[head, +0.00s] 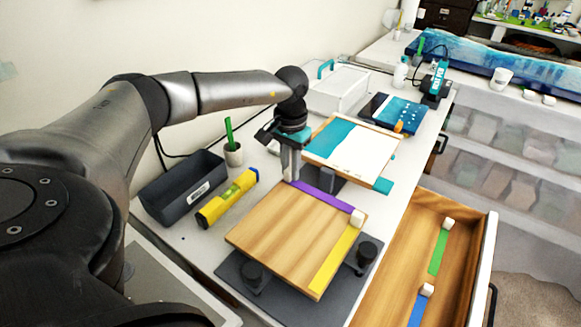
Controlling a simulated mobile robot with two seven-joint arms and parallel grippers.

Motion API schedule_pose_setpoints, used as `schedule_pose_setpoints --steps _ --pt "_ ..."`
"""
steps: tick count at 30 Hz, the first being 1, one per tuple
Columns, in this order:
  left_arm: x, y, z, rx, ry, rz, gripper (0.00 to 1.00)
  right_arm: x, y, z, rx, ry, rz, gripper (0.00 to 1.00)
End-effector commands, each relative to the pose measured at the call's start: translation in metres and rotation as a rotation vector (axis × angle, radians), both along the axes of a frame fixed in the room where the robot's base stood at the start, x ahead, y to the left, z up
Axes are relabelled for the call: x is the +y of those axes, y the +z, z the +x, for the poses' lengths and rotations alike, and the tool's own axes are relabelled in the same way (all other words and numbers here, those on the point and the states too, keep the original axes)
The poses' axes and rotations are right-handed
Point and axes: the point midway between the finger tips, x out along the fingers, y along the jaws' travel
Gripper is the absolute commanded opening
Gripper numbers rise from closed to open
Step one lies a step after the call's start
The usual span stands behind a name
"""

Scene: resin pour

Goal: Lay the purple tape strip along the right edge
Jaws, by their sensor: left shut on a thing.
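The purple tape strip (325,196) runs along the far edge of the wooden board (285,225) in the head view. My left gripper (290,178) is shut on the strip's left end, at the board's far left corner; the grip itself is partly hidden by the fingers. I cannot tell whether the strip touches the board all along. A yellow tape strip (335,262) lies along the board's right side. A white block (357,217) sits at the corner where the two strips meet. My right gripper is not in view.
The board rests over a dark base (232,278) with black knobs. A yellow level (228,198), a dark bin (182,184) and a pen cup (233,155) stand left. A teal-and-white panel (352,148) stands behind. The open drawer (400,270) at right holds green (438,252) and blue (418,310) strips.

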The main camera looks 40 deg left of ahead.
Motion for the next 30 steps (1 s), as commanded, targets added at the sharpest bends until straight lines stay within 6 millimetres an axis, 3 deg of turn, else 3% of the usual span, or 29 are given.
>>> schedule_pose_setpoints --steps 7,8,15,25,30 --pt "0.0 -0.004 0.0 0.001 0.0 0.0 0.0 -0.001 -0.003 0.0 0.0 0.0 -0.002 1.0" --pt "0.0 -0.003 0.0 0.001 0.0 0.0 0.24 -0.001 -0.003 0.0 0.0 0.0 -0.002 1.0" --pt "0.0 -0.002 0.0 0.001 0.0 0.0 0.51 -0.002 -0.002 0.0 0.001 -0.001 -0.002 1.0" --pt "0.0 0.002 0.0 0.0 0.0 0.0 0.51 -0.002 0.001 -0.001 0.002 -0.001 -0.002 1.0" --pt "0.0 0.028 0.001 -0.004 0.001 -0.001 0.51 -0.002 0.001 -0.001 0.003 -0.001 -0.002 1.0"
